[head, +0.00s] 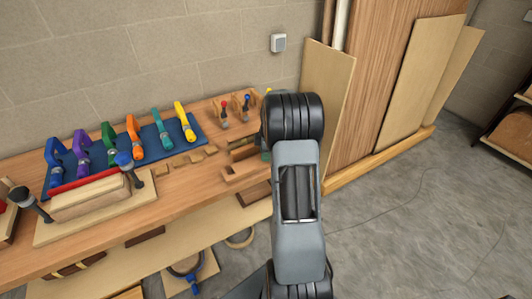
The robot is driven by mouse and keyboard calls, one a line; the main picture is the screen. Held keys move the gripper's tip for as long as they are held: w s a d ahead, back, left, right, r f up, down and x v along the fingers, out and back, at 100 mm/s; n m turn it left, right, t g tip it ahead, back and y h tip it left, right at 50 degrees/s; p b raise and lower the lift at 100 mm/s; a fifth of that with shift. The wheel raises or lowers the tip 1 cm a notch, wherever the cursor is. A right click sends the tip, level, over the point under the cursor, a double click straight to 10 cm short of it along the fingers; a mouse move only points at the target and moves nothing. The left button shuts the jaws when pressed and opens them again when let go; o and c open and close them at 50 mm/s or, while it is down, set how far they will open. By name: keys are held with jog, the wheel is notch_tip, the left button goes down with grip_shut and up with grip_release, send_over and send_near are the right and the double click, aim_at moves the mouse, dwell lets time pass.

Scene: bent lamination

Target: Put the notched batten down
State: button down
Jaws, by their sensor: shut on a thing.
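My arm rises through the middle of the head view, and its dark upper joint covers the right end of the workbench. My gripper is hidden behind the arm, so its jaws and whatever is between them do not show. Light wooden pieces (243,173) with step-like or notched shapes show just left of the arm at the bench's right end. I cannot tell whether one of them is the notched batten, or whether they rest on the bench or are held. A small green part beside them is mostly covered by the arm.
The wooden workbench (225,158) carries a blue mat (150,146) with several coloured clamps, small wood blocks (187,159), and a clamped form (92,200) at the front left. A rack of small tools (238,108) stands behind. Boards (415,85) lean at right; the floor (430,220) is open.

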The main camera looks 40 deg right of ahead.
jog(key=shift+f, duration=0.15)
jog(key=c, duration=0.8)
grip_release()
notch_tip(320, 180, up, 12)
jog(key=d, duration=0.1)
jog(key=s+a+r+m, duration=0.2)
jog(key=a+r, duration=0.1)
jog(key=a, duration=0.4)
jog(key=s+a+m+t, duration=0.1)
jog(key=s+a+m, duration=0.2)
jog(key=s+a, duration=0.2)
jog(key=s+a+f+m+t, duration=0.1)
jog(key=s+a+m, duration=0.2)
jog(key=s+a, duration=0.2)
jog(key=s+a+m+t+h, duration=0.1)
jog(key=s+a+m, duration=0.2)
jog(key=s+a, duration=0.2)
jog(key=shift+s+a+f+m, duration=0.1)
jog(key=shift+s+a+m, duration=0.1)
jog(key=shift+a, duration=0.75)
jog(key=shift+s+a+f+m, duration=0.1)
jog(key=shift+s+a+m, duration=0.1)
jog(key=shift+a, duration=0.75)
